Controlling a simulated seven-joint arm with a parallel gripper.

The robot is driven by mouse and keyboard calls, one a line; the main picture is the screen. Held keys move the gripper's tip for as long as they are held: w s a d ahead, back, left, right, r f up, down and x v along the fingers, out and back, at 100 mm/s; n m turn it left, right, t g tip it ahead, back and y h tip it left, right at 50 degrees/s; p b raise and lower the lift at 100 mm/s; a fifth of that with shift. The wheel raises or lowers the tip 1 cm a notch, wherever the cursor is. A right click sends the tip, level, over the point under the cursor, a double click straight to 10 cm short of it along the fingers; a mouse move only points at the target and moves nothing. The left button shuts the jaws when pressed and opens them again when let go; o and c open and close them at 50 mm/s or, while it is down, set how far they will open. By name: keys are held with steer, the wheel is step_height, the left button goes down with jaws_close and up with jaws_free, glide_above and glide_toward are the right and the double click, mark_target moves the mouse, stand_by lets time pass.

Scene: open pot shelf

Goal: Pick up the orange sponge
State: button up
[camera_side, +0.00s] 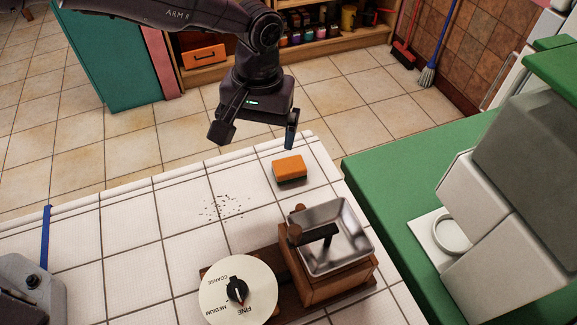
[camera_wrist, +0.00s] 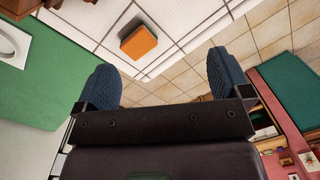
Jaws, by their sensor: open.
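The orange sponge (camera_side: 289,167) has a dark underside and lies flat on the white tiled counter (camera_side: 130,212), near its far edge. It also shows in the wrist view (camera_wrist: 139,42), ahead of the fingers and a little left of the middle between them. My gripper (camera_side: 257,140) is open and empty, above the counter's far edge and up to the left of the sponge in the side view. In the wrist view its two blue fingers (camera_wrist: 163,78) stand wide apart. Nothing touches the sponge.
A wooden grinder (camera_side: 325,282) with a metal hopper (camera_side: 331,236) stands in front of the sponge, beside a round coarse-to-fine dial (camera_side: 238,289). Dark crumbs (camera_side: 226,206) lie left of the sponge. A green counter (camera_side: 395,190) with a grey machine (camera_side: 490,220) is at the right.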

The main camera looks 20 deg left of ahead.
mark_target(292, 170)
steer(key=w+d+f+n, duration=0.1)
steer(key=w+d+n, duration=0.2)
steer(key=d+n, duration=0.25)
steer(key=shift+t, duration=0.3)
steer(key=f, duration=0.4)
steer(key=a+f, duration=0.1)
steer(key=f, duration=0.7)
steer(key=shift+w+a+f, duration=0.15)
steer(key=shift+w+f, duration=0.05)
steer(key=shift+w, duration=0.1)
steer(key=c, duration=1)
